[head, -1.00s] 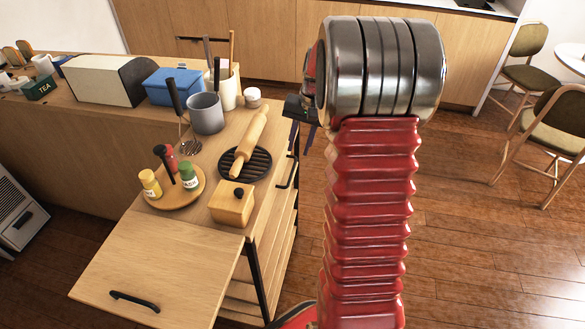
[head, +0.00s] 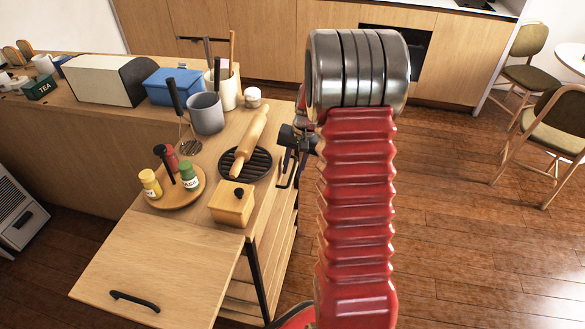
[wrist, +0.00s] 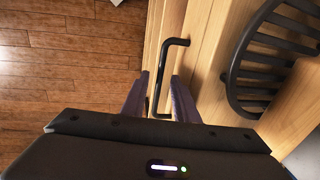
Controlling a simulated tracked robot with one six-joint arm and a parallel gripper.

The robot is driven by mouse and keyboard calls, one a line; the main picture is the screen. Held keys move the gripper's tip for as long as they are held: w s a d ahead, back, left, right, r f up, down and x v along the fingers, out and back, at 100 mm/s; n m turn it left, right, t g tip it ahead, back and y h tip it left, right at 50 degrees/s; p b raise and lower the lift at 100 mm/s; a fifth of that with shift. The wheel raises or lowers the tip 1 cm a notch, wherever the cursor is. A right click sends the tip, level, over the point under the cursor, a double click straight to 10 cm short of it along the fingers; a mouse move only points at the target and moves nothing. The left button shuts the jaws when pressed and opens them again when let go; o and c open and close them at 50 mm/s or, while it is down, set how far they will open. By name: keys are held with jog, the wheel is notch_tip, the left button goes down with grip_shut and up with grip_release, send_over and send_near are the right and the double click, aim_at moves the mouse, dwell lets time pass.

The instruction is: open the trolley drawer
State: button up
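The wooden trolley (head: 215,265) stands at the left of centre in the head view, its drawer side facing right. The black bar handle (head: 283,181) on that side is partly hidden by my gripper (head: 294,160). In the wrist view the handle (wrist: 161,70) stands out from the pale wooden drawer front (wrist: 199,52). My gripper (wrist: 160,78) is open there, one dark finger on each side of the handle's bar. I cannot tell whether either finger touches it. The drawer looks shut, though its edges are hard to make out.
On the trolley top are a black round trivet (head: 257,163) with a rolling pin (head: 250,140), a wooden box (head: 232,205), and a round tray (head: 190,194) with bottles. The wooden floor (head: 470,240) to the right is clear up to the chairs.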

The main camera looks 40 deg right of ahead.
jog(key=shift+c, duration=0.3)
grip_shut()
dwell(0.8)
